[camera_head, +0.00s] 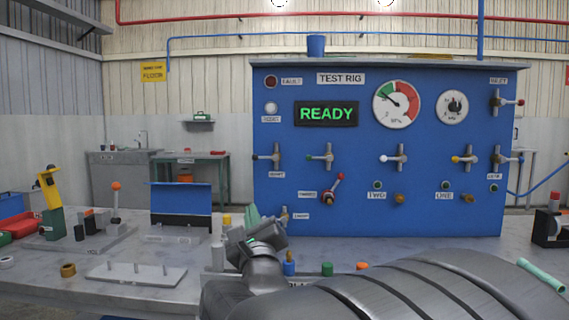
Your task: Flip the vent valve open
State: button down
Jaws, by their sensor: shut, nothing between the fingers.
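A blue test rig panel (380,220) stands on the bench and carries several small lever valves. The small labels are too blurred for me to tell surely which valve is the vent. A red-handled lever (333,190) sits low on the panel, tilted up to the right. A small fitting (284,213) is at the lower left edge. My gripper (257,231) is shut and empty in front of the panel's lower left corner, below the levers.
The READY display (326,113) is lit green, beside a round gauge (397,103).

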aim_at(275, 158)
jog(key=i+j, duration=0.1)
jog(key=i, duration=0.4)
jog(key=i+j+z, duration=0.1)
jog(key=i, duration=0.4)
